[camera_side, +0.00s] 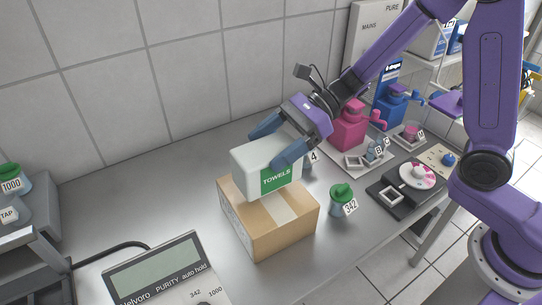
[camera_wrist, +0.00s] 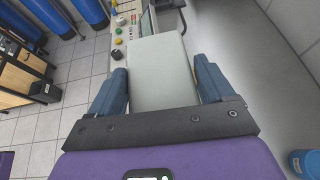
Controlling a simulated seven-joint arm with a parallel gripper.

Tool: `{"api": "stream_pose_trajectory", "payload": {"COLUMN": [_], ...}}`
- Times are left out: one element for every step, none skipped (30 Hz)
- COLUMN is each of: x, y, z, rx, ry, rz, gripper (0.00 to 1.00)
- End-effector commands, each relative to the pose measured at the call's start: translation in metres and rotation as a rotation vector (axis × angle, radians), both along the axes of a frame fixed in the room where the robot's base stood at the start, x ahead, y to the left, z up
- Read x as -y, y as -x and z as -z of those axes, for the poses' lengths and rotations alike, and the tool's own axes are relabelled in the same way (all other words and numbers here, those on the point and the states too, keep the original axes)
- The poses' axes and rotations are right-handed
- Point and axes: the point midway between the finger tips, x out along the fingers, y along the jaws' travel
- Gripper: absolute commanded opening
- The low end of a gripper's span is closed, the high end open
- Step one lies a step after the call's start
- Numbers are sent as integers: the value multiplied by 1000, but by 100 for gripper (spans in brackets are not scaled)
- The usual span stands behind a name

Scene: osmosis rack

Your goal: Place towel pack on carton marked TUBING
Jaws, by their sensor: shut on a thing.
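The towel pack (camera_side: 256,168) is a white block with a green TOWELS label. My gripper (camera_side: 277,146) is shut on it, with the blue fingers on its two sides. In the side view the pack is right over a brown cardboard carton (camera_side: 270,229) with a pale tape strip. I cannot tell whether the pack touches the carton top or is slightly above it. No TUBING marking can be read on the carton's visible faces. In the wrist view the pack (camera_wrist: 163,72) lies between both fingers and hides what is beneath it.
A green-capped jar tagged 342 (camera_side: 341,199) stands close right of the carton. A meter with a display (camera_side: 160,268) is at the front left. Pink (camera_side: 349,127) and blue (camera_side: 391,106) devices stand behind right. The counter left of the carton is clear.

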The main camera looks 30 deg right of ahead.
Motion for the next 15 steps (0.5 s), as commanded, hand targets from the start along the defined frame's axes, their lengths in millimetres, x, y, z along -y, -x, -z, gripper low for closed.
{"api": "stream_pose_trajectory", "payload": {"x": [-2,-3,-3,-3,-3,-3,-3,-3,-2,-2,-2,-2,-2,-2,-2], "y": [-2,-3,-3,-3,-3,-3,-3,-3,-3,-3,-3,-3,-3,-3,-3], "z": [3,6,11,16,20,24,27,30,33,34,35,35,35,35,35], "rx": [-3,-4,-5,-8,-7,-7,-7,-5,-5,-3,-2,0,0,0,0], "ry": [0,1,2,1,1,1,1,1,1,1,0,0,0,0,-1], "rz": [-1,-1,-2,-1,-1,-1,0,0,0,0,0,0,0,0,0], "gripper": [46,46,46,46,46,46,46,46,46,46,46,46,46,46,46]}}
